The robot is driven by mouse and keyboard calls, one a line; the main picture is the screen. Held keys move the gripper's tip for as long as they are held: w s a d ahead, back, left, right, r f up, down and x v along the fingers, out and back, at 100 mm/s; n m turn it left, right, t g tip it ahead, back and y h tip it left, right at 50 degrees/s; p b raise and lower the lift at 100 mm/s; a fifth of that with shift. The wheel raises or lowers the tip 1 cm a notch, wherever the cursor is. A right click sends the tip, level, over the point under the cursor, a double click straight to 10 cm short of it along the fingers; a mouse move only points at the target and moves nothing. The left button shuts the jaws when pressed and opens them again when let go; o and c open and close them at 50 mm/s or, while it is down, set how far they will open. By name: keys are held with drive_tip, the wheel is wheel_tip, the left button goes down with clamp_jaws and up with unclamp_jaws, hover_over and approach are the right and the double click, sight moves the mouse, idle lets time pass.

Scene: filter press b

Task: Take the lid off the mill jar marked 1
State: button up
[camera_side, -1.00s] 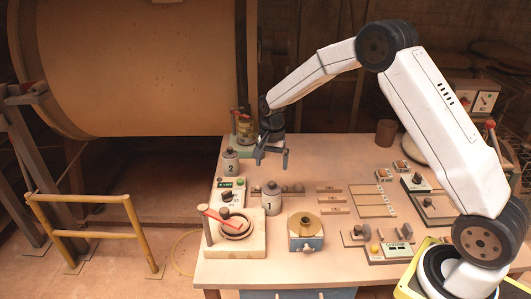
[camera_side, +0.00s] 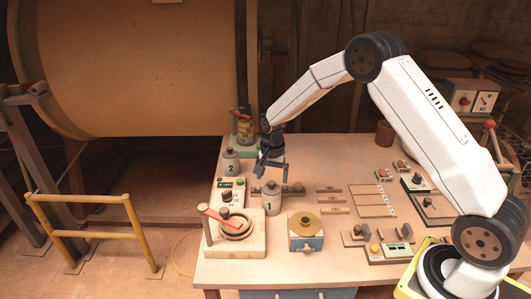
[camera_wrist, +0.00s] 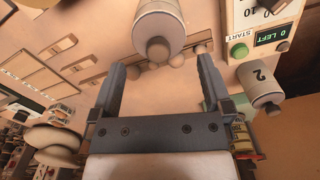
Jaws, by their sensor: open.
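The mill jar marked 1 (camera_side: 271,203) is a grey-white jar standing upright on the table, with its lid and dark round knob (camera_side: 271,186) on top. In the wrist view the jar (camera_wrist: 158,18) is at the top middle, its knob (camera_wrist: 158,49) pointing towards me. My gripper (camera_side: 271,169) is open and empty, above and slightly behind jar 1 in the side view. In the wrist view its two fingers (camera_wrist: 160,64) are spread to either side of the knob's line, with no contact visible. The exact height gap cannot be told.
Jar 2 (camera_side: 231,163) stands behind left, near a control box (camera_side: 231,192) with a green display. A rack of small knobs (camera_wrist: 190,53) lies behind jar 1.

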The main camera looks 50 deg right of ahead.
sight(272, 182)
drive_tip(key=shift+f, duration=1.5)
drive_tip(key=shift+c, duration=0.2)
drive_tip(key=c, duration=1)
drive_tip(key=shift+r, duration=0.15)
